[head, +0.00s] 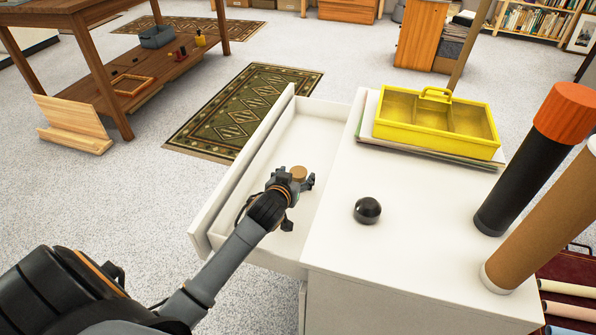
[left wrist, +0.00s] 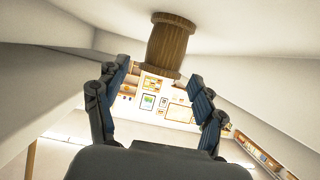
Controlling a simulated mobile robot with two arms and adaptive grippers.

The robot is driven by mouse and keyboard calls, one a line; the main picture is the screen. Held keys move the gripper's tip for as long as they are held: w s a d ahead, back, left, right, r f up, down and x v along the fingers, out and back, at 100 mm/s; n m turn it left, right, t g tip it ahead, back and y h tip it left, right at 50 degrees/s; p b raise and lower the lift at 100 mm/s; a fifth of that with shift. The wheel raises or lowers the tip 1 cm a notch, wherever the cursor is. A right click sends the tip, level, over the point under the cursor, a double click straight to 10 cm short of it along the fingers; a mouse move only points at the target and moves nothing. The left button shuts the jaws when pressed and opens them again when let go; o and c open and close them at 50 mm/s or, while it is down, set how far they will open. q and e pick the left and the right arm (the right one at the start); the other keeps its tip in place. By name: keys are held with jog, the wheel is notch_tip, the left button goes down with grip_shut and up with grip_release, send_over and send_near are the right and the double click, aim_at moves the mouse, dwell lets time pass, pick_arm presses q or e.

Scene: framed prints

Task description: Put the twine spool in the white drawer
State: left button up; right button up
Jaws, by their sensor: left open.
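The white drawer (head: 294,133) is pulled open at the left of the white cabinet. The twine spool is a small brown cylinder with wider ends; its tan round top (head: 299,172) shows in the head view, inside the drawer's outline. In the left wrist view the spool (left wrist: 168,46) appears to stand on a white surface, just beyond the fingertips. My left gripper (head: 291,187) is over the drawer, fingers spread and apart from the spool in the wrist view. The arm hides part of the drawer. My right gripper is not in view.
On the cabinet top (head: 400,225) are a black knob-like ball (head: 367,210), a yellow caddy (head: 436,117) on flat sheets, a black tube (head: 520,180) with an orange cap and a brown tube (head: 540,225). A wooden table (head: 95,20) and green rug (head: 245,108) lie beyond.

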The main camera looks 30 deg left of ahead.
pick_arm(q)
jog(key=v, duration=0.3)
jog(key=shift+s+r+p, duration=0.1)
jog(key=shift+r+p, duration=0.05)
jog(key=shift+p, duration=0.2)
jog(key=shift+s+d+r, duration=0.15)
jog(key=shift+s+r, duration=0.05)
jog(key=shift+s, duration=0.6)
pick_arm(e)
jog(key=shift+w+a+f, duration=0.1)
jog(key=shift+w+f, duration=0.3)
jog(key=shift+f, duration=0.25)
pick_arm(q)
jog(key=shift+r, duration=0.1)
